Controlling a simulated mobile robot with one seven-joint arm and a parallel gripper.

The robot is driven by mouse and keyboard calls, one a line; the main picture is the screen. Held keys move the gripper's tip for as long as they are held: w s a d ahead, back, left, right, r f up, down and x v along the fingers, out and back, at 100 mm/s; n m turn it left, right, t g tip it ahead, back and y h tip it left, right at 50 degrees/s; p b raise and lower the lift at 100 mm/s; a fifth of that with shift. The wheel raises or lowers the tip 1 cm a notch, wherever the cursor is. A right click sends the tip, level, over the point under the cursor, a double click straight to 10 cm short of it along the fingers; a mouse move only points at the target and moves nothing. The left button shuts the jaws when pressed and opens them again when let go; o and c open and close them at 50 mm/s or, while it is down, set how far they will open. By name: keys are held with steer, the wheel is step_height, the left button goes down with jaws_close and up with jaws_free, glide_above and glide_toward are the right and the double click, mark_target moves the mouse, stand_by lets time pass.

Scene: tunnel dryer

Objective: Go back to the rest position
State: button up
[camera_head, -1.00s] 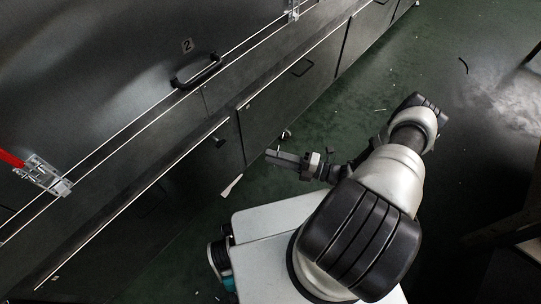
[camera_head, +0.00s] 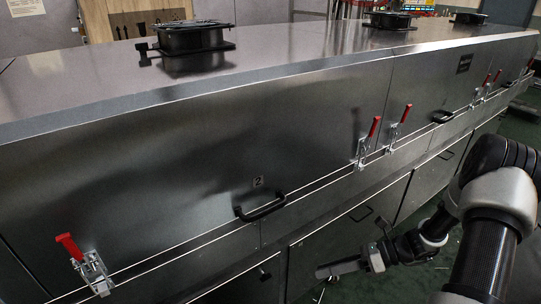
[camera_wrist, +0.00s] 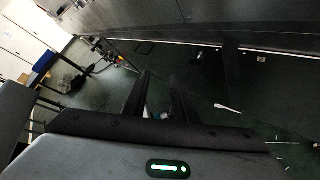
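My gripper (camera_head: 322,271) is at the lower right of the head view, seen from the side in front of the dryer's lower doors. My arm bends down to it from the right edge. In the wrist view the two dark fingers (camera_wrist: 160,79) stand apart with floor showing between them, and nothing is held. The tunnel dryer (camera_head: 200,135) is a long dark metal body across the head view. Its panel marked 2 has a black handle (camera_head: 262,211), and the gripper is below and right of this handle, apart from it.
Red-levered clamps (camera_head: 90,268) and (camera_head: 367,143) line the dryer's lower seam. Round black fittings (camera_head: 193,38) sit on top. Green floor (camera_head: 425,207) is open at right. In the wrist view a small white piece (camera_wrist: 227,108) lies on the floor.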

steer(key=s+a+r+n+t+h, duration=0.15)
steer(key=s+r+n+h, duration=0.3)
steer(key=r+n, duration=0.55)
steer(key=s+r+n+t+h, duration=0.2)
steer(key=s+r+n+h, duration=0.2)
steer(key=s+r+n, duration=0.5)
steer(key=s+a+r+n+t+h, duration=0.15)
steer(key=r+n+h, duration=0.45)
steer(key=r, duration=0.7)
step_height(320, 180, up, 26)
steer(key=d+n+y+p, duration=0.1)
steer(key=p, duration=2.5)
steer(key=shift+s+n, duration=0.3)
steer(key=shift+y, duration=0.25)
